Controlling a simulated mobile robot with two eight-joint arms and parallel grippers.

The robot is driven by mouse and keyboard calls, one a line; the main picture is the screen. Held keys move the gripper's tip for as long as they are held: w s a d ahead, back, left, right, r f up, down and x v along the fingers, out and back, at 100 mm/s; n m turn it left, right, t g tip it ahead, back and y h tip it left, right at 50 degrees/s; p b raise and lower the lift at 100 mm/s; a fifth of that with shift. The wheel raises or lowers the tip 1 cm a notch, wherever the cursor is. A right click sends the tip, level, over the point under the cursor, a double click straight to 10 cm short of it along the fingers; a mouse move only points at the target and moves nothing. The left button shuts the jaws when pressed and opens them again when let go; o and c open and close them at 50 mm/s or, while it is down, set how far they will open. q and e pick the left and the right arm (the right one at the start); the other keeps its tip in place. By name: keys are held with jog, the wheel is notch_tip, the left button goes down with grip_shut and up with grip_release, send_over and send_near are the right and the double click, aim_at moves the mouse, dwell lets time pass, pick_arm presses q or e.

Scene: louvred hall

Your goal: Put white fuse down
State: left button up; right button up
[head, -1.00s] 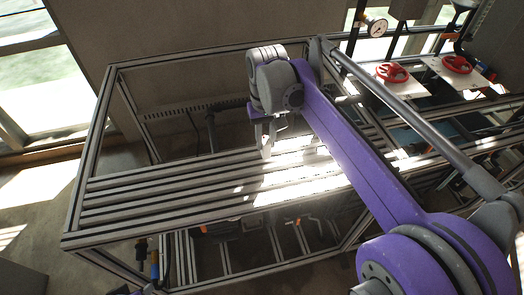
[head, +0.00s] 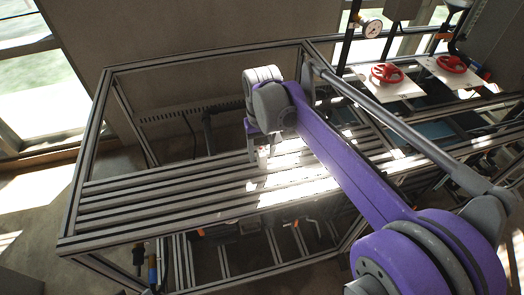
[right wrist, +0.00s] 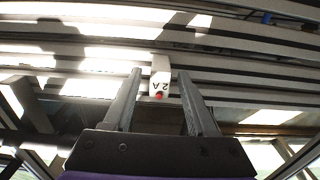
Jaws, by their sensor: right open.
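The white fuse (right wrist: 160,76) shows in the right wrist view, with a "2A" mark and a red dot at its near end. It is at the slatted bench top (right wrist: 250,97), between the two fingers of my right gripper (right wrist: 160,75). The fingers are open, with a gap on each side of the fuse. In the head view my right gripper (head: 263,145) points down at the slats, and the small white fuse (head: 263,151) is partly hidden and washed out by glare. My left gripper is not in view.
Bright sun patches lie on the slats. Two red handwheels (head: 386,74) (head: 451,64) on white plates and a gauge (head: 372,27) stand at the back right. The left slats (head: 150,200) are bare.

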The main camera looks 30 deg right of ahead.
aim_at(262, 152)
notch_tip(262, 152, up, 12)
jog(key=p, duration=0.1)
dwell(0.4)
